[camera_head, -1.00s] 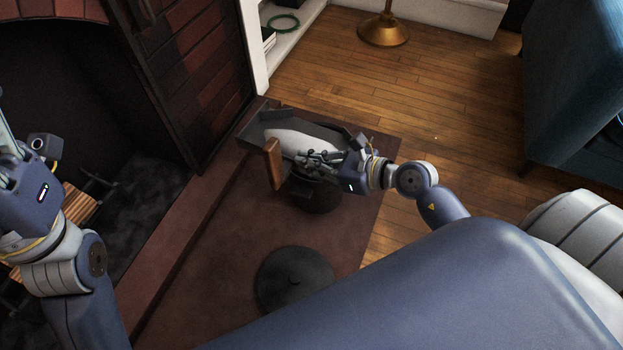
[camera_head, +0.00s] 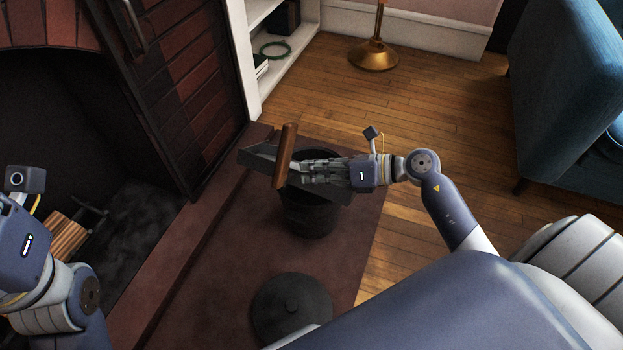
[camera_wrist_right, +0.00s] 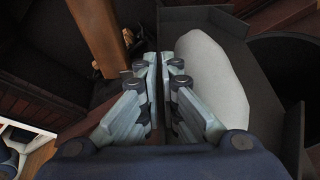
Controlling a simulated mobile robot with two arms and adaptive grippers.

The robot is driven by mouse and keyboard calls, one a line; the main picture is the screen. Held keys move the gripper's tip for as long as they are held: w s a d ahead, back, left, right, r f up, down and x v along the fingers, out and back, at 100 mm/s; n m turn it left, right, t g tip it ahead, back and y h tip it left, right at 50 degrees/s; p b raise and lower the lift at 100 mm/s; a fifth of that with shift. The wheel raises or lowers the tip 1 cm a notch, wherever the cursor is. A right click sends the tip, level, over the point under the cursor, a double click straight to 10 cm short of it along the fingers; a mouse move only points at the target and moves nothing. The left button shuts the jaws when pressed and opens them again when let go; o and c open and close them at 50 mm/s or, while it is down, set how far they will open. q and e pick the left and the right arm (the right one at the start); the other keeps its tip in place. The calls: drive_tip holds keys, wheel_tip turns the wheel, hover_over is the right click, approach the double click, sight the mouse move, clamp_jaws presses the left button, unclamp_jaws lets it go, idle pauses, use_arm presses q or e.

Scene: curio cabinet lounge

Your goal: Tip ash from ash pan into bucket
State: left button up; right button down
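The dark ash pan (camera_head: 257,158) with its brown wooden handle (camera_head: 286,157) is tilted above the dark bucket (camera_head: 311,218), which stands on the reddish mat. My right gripper (camera_head: 312,172) is shut on the pan; in the right wrist view its fingers (camera_wrist_right: 159,85) close together between the handle and the pan's inside. A dark curved rim, probably the bucket's, shows at the wrist view's right. My left gripper's housing (camera_head: 14,245) is at the left edge; its fingers are not visible.
The fireplace is on the left, with a wooden-slatted thing (camera_head: 68,238). A brass lamp base (camera_head: 373,57) and a blue armchair (camera_head: 565,85) stand beyond open floor.

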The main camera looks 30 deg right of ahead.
drive_tip(key=shift+w+d+r+m+y+p, duration=0.2)
drive_tip(key=shift+w+d+r+m+p, duration=0.1)
drive_tip(key=shift+w+d+r+m, duration=0.25)
drive_tip(key=shift+w+d+r+m+y+p, duration=0.2)
drive_tip(key=shift+w+d+r+m+p, duration=0.15)
drive_tip(key=shift+d+r, duration=0.3)
drive_tip(key=w+d+m, duration=0.1)
drive_tip(key=w+d+r+m+y, duration=0.1)
drive_tip(key=shift+w+d+r+g, duration=0.1)
drive_tip(key=shift+d+g, duration=0.2)
drive_tip(key=shift+d, duration=0.1)
drive_tip(key=shift+r, duration=0.1)
